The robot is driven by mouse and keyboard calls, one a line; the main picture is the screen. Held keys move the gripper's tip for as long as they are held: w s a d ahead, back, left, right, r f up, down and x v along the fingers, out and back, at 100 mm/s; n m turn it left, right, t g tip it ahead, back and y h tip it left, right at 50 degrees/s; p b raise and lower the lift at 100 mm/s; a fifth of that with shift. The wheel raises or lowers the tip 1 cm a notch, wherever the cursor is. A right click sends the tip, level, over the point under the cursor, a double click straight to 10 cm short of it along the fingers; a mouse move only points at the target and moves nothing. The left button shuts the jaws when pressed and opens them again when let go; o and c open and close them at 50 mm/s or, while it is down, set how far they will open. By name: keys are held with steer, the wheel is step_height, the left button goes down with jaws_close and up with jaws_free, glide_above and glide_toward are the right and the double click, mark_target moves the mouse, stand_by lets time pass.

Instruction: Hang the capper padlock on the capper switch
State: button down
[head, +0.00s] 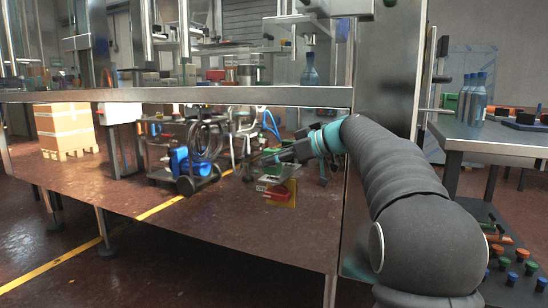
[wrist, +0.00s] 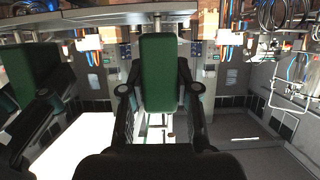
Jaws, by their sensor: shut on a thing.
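My gripper (wrist: 160,89) is shut on a green block, the padlock (wrist: 160,60), with one dark finger on each side of it in the wrist view. In the head view my gripper (head: 268,157) reaches left in front of the shiny lower panel of a machine. Just below it on that panel is a red and yellow switch (head: 290,192) with a dark label. I cannot tell the gap between padlock and switch. The switch cannot be made out in the wrist view.
The steel panel (head: 180,222) mirrors the room, and a mirrored gripper and green block show at left in the wrist view. A steel ledge (head: 190,95) runs above my gripper. A side table (head: 490,136) with blue bottles (head: 473,100) stands at right.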

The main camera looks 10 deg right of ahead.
steer(key=shift+f, duration=0.3)
steer(key=shift+f, duration=0.35)
stand_by(0.9)
steer(key=c, duration=0.8)
jaws_free()
steer(key=shift+o, duration=0.2)
steer(key=shift+d, duration=0.1)
